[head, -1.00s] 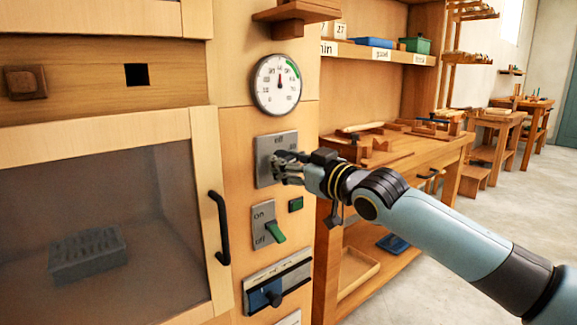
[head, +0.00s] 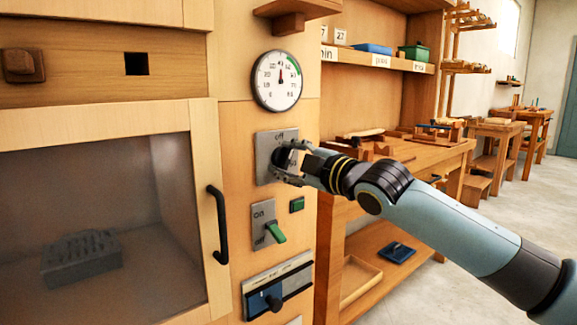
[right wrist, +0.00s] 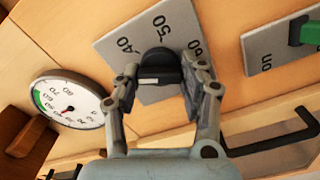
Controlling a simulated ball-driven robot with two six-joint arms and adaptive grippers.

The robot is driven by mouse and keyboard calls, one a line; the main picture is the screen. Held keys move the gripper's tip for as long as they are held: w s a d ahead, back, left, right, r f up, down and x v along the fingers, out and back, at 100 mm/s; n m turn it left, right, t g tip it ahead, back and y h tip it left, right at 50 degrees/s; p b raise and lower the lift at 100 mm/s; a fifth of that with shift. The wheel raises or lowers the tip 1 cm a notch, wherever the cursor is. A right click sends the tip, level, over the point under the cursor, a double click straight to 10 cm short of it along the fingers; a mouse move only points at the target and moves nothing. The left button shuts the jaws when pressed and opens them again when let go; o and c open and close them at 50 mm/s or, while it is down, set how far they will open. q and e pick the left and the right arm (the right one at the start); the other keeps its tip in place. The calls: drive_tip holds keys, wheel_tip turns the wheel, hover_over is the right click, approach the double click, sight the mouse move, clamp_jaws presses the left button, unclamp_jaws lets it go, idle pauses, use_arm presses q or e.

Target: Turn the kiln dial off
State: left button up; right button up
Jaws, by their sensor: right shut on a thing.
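The kiln dial is a black knob (head: 281,158) on a grey plate (head: 263,143) marked "off" at its top, on the wooden kiln front. In the right wrist view the dial (right wrist: 160,66) has a short white mark, and the plate (right wrist: 120,32) shows 40, 50 and 60. My right gripper (head: 287,161) is shut on the dial, with a finger on each side of it in the wrist view (right wrist: 165,72). In the head view the fingers partly hide the dial, and I cannot tell its exact setting. My left gripper is not in view.
A round gauge (head: 277,82) sits above the dial plate. A green on/off lever (head: 275,233) and a green button (head: 297,204) are below. The kiln door's black handle (head: 218,224) stands out at the left. A shelf ledge (head: 296,10) juts out above.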

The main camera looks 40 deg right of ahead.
drive_tip(key=shift+f+n+b, duration=0.25)
drive_tip(key=shift+n+b, duration=0.05)
drive_tip(key=shift+n, duration=0.6)
drive_tip(key=shift+n+b, duration=0.3)
drive_tip(key=shift+n, duration=0.9)
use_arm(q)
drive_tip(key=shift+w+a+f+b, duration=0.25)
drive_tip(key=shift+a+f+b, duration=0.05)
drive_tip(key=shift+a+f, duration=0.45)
use_arm(e)
drive_tip(key=shift+n, duration=0.3)
drive_tip(key=shift+r, duration=0.1)
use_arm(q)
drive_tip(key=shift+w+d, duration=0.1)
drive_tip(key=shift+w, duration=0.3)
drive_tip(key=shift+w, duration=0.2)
